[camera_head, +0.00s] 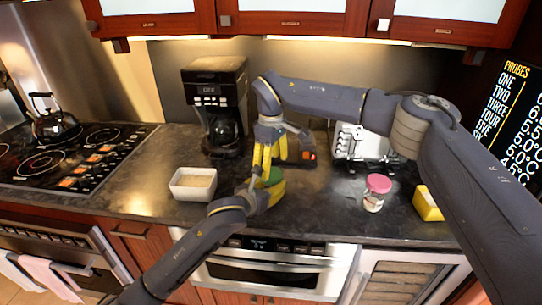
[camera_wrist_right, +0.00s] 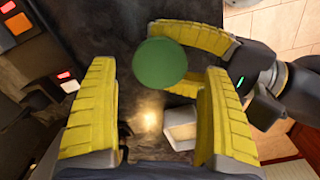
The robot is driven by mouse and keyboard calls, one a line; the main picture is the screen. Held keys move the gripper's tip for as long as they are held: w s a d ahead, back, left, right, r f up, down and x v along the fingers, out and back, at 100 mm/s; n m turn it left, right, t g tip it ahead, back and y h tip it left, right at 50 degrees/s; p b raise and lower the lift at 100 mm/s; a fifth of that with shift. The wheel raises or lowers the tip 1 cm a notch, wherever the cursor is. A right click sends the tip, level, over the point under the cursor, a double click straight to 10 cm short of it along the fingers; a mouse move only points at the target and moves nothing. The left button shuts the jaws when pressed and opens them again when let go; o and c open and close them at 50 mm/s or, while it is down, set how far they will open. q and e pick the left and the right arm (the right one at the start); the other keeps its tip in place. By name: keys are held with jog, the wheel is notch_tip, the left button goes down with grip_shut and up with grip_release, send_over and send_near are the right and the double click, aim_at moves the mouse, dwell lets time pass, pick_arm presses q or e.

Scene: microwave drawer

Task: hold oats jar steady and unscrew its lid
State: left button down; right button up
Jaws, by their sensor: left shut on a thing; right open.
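The oats jar shows mainly as its round green lid (camera_head: 271,176), which is seen from above in the right wrist view (camera_wrist_right: 160,63). My left gripper (camera_head: 266,190) is shut on the jar, with its yellow fingers on the jar's sides; the jar's body is mostly hidden. My right gripper (camera_head: 263,162) is open and points down just above the lid. In the right wrist view, its two yellow fingers (camera_wrist_right: 157,80) stand apart on either side of the lid, not visibly touching it.
A white bowl (camera_head: 193,191) with pale contents stands to the left. A coffee maker (camera_head: 216,95) stands behind. A pink-lidded jar (camera_head: 375,195) and a yellow container (camera_head: 427,204) are to the right, under my right arm. The stove (camera_head: 68,160) is far left.

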aim_at(271, 173)
pick_arm(q)
jog(key=shift+f, duration=0.1)
pick_arm(e)
jog(key=shift+f, duration=1.85)
jog(key=c, duration=1.2)
jog(key=o, duration=1.2)
jog(key=shift+c, duration=0.2)
jog(key=shift+r, duration=0.2)
jog(key=shift+o, duration=0.2)
jog(key=shift+r, duration=3.7)
jog(key=shift+f, duration=3.85)
jog(key=shift+c, duration=0.2)
